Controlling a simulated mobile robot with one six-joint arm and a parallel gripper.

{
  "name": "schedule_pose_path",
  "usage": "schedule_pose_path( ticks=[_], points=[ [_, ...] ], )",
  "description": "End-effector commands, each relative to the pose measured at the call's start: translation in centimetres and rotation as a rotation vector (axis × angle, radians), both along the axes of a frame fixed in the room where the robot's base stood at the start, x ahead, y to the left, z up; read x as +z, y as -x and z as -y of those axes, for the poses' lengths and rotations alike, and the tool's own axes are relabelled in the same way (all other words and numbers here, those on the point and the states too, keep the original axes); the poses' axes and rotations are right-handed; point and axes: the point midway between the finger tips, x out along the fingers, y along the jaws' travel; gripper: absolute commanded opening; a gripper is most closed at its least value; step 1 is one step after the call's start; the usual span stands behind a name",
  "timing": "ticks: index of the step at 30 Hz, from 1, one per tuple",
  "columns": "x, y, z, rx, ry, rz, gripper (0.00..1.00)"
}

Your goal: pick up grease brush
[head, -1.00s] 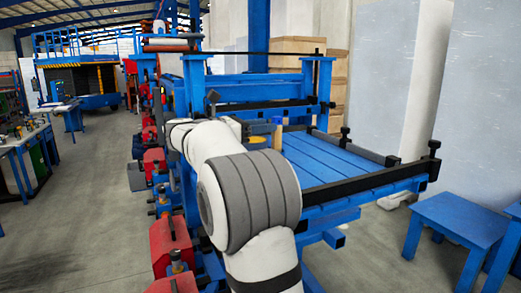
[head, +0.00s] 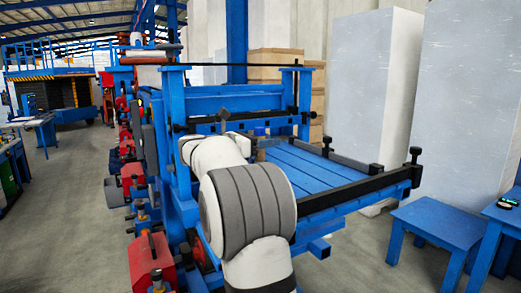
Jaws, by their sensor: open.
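I cannot make out a grease brush in the head view. My white arm with its grey ribbed joint rises from the bottom middle and reaches forward over the near left side of the blue machine (head: 320,178). My gripper cannot be made out; the arm's far end is small and partly hidden behind its own joint. A small dark object with a green spot (head: 508,202) lies on the blue table at the right edge, too small to name.
Blue tables (head: 440,226) stand at the right. Red units (head: 152,262) line the machine's left side. Large pale panels (head: 462,110) stand behind at the right, and stacked wooden boxes (head: 283,66) at the back. The floor at the left (head: 70,215) is clear.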

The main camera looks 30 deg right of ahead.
Motion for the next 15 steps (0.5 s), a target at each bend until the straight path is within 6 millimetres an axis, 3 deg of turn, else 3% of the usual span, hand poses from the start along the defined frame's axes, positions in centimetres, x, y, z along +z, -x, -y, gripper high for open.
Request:
schedule_pose_path(
  ticks=[6,15],
  points=[
    [-0.07,-0.04,-0.01,0.002,0.000,0.000,0.44],
    [-0.05,-0.05,-0.06,0.002,0.000,0.000,0.19]
  ],
)
